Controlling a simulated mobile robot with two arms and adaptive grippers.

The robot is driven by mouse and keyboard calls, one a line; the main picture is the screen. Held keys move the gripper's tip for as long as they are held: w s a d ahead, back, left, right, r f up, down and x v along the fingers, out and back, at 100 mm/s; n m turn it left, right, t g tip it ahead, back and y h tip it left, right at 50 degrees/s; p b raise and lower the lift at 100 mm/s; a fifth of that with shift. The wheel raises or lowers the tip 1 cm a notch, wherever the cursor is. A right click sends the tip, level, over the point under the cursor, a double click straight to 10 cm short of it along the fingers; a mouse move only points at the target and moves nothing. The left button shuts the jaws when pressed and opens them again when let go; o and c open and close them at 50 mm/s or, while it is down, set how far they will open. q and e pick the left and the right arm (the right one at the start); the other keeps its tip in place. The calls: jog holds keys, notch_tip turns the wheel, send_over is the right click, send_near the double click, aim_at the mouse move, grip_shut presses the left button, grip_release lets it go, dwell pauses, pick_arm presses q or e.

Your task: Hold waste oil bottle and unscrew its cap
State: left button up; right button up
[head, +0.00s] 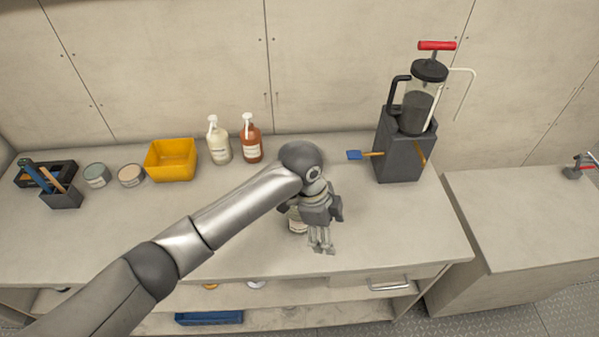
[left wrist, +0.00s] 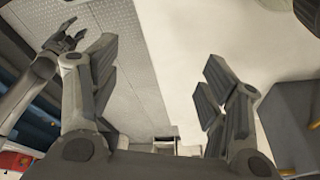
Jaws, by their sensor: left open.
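A small pale container with a label (head: 298,222) stands on the counter behind my left gripper (head: 321,246) in the head view. The gripper hides most of it, so I cannot tell whether it is the waste oil bottle or see a cap. My left gripper points down over the counter's front part. In the left wrist view its fingers (left wrist: 160,90) are wide apart with nothing between them. My right gripper (left wrist: 66,38) shows at the upper left of the left wrist view, fingers apart and empty, over the floor.
A cream pump bottle (head: 219,143), a red-brown pump bottle (head: 251,140) and a yellow bin (head: 171,160) stand at the back. A grey block (head: 400,152) bears a clear pump jar (head: 418,105) at right. The counter (head: 400,225) is clear at front right.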

pick_arm(q)
jog(key=w+a+r+m+y, duration=0.1)
jog(key=w+a+r, duration=0.1)
jog(key=w, duration=0.1)
jog(key=w+a+r+m+y, duration=0.1)
jog(key=w+a+r, duration=0.1)
jog(key=w+r, duration=0.1)
jog(key=w+a+r+m+y, duration=0.1)
jog(key=w+a+r, duration=0.1)
jog(key=w+r, duration=0.1)
jog(key=shift+w+t, duration=0.4)
jog(key=shift+w, duration=0.45)
notch_tip(320, 180, down, 8)
jog(key=b, duration=0.6)
jog(key=shift+r, duration=0.25)
